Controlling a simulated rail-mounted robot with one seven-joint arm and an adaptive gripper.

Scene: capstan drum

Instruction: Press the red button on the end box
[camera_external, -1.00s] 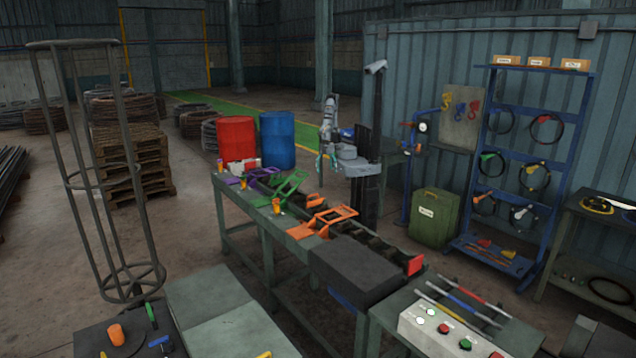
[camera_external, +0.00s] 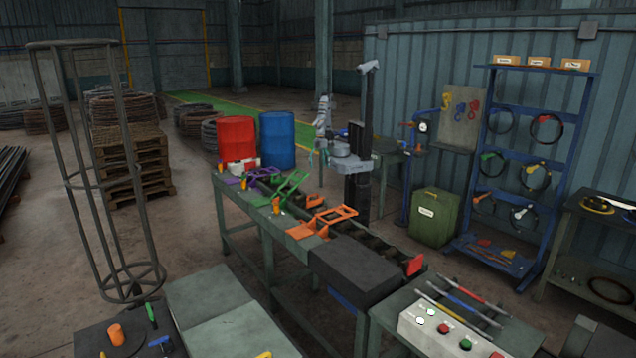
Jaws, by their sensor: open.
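A pale control box (camera_external: 428,334) stands at the front right, on the near end of a green table. A red button (camera_external: 443,328) is on its top, between a white button and a green button (camera_external: 465,344). Another red or orange button (camera_external: 497,355) shows at the bottom edge of the picture. My gripper (camera_external: 317,157) is small and far off, beyond the long workbench near the blue drum. It is open and empty, well away from the box and touching nothing that I can see.
The long workbench (camera_external: 262,215) with orange, green and purple frames lies between my arm and the box. A dark block (camera_external: 355,270) and a red end plate (camera_external: 414,265) are at its near end. Coloured rods (camera_external: 462,302) lie behind the box. A green bin (camera_external: 433,217) stands to the right.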

